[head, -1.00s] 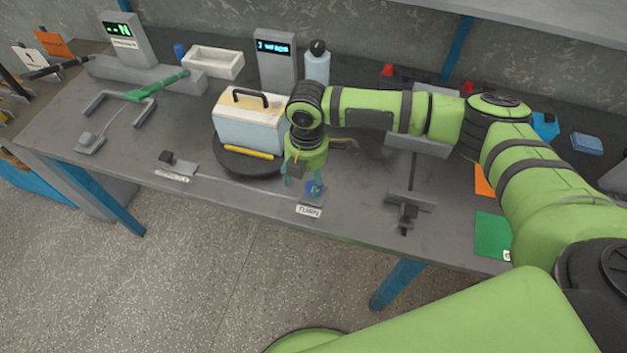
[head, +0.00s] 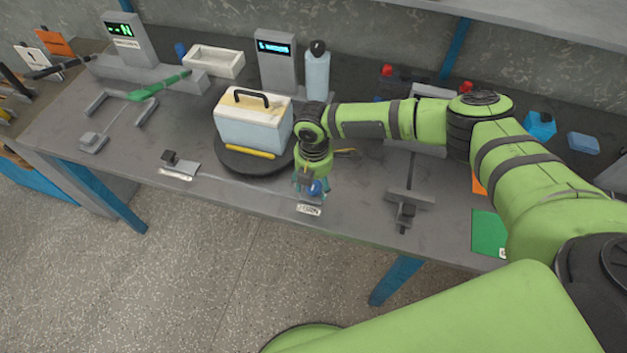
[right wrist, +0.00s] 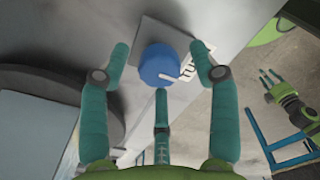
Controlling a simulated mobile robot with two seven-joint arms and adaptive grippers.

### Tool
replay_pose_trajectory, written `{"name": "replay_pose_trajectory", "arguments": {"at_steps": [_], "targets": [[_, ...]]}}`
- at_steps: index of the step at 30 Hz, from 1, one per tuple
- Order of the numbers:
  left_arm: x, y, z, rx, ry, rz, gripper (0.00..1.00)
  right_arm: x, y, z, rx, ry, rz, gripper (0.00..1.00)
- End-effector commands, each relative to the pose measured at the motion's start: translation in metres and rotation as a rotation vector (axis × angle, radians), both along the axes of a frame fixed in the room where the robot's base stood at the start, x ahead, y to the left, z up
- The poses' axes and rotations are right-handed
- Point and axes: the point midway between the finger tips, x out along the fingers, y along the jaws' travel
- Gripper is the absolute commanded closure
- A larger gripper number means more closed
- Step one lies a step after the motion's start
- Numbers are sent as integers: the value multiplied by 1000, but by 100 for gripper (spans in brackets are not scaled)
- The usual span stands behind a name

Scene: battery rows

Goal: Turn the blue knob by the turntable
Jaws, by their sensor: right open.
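The blue knob (head: 316,187) sits near the table's front edge, just right of the black turntable (head: 238,163). In the right wrist view the knob (right wrist: 158,65) is round, on a grey base plate, with a white pointed mark at its right side. My right gripper (head: 311,190) points down over the knob. Its teal fingers (right wrist: 160,62) are open, on both sides of the knob with gaps showing; a third finger is below it in the picture. A white and cream case with a black handle (head: 252,120) stands on the turntable. My left gripper (right wrist: 269,78) shows small, fingers apart.
A label (head: 309,209) lies in front of the knob. A small grey slider-like fixture (head: 180,165) is to the left. A display post (head: 276,65) and a bottle (head: 317,72) stand behind. A grey fixture (head: 408,200) and a green mat (head: 488,233) are to the right.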

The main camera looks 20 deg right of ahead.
Motion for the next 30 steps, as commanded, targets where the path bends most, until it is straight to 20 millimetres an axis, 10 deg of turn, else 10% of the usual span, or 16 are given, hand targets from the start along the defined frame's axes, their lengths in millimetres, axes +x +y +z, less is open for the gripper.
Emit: {"name": "replay_pose_trajectory", "arguments": {"at_steps": [6,30], "targets": [[1,0,0,0,-1,0,56,0,0,0,1,0,0,94],[1,0,27,0,0,-1,56,-2,2,2,2,7,-330,94]]}}
